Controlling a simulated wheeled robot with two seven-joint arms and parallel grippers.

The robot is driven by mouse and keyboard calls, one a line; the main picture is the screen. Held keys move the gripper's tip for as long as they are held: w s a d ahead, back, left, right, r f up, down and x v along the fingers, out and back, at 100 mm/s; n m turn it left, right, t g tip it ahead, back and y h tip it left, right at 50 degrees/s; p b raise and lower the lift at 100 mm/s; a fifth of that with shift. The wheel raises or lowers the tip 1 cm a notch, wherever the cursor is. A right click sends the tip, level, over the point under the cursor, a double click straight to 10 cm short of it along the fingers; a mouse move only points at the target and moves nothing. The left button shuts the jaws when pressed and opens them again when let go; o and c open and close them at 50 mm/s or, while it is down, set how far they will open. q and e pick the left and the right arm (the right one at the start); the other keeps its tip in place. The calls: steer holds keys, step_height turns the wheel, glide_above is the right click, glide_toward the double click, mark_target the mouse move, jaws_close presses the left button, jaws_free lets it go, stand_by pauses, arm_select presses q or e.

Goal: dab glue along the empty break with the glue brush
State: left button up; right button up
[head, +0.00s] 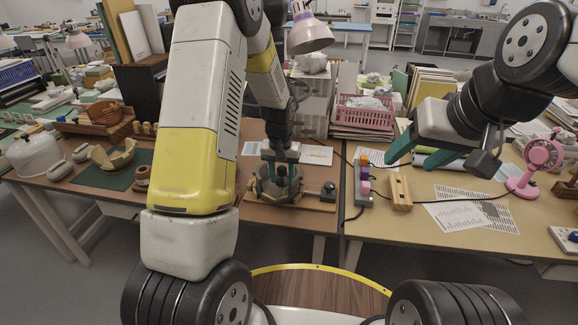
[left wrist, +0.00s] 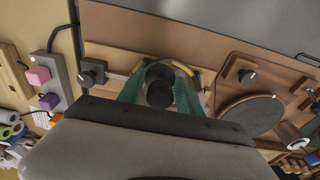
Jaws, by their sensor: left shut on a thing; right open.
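My left gripper (head: 281,172) points down over a dark grey, broken-looking vessel (head: 268,190) on a wooden board near the table's front edge. In the left wrist view its teal fingers (left wrist: 159,95) are shut on a dark, round-ended thing (left wrist: 160,93), seen end-on, probably the glue brush handle. The brush tip is hidden, so I cannot tell whether it touches the break. A curved rim with a yellowish strip (left wrist: 184,68) shows beyond the fingers. My right gripper (head: 424,152) is open and empty above the right-hand table.
The wooden board (head: 318,206) carries a dark knob (head: 329,188) right of the vessel. A power strip (head: 364,186), wooden block (head: 400,192), printed sheets (head: 460,215) and pink fan (head: 541,158) lie to the right. A round dark disc (left wrist: 250,115) sits beside the board in the left wrist view.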

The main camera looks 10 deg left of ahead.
mark_target(281, 170)
arm_select(q)
steer(key=shift+s+r, duration=0.25)
steer(key=shift+r, duration=0.85)
steer(key=shift+s+r, duration=0.25)
steer(key=shift+r, duration=0.9)
steer(key=shift+s+r, duration=0.25)
steer(key=shift+r, duration=0.85)
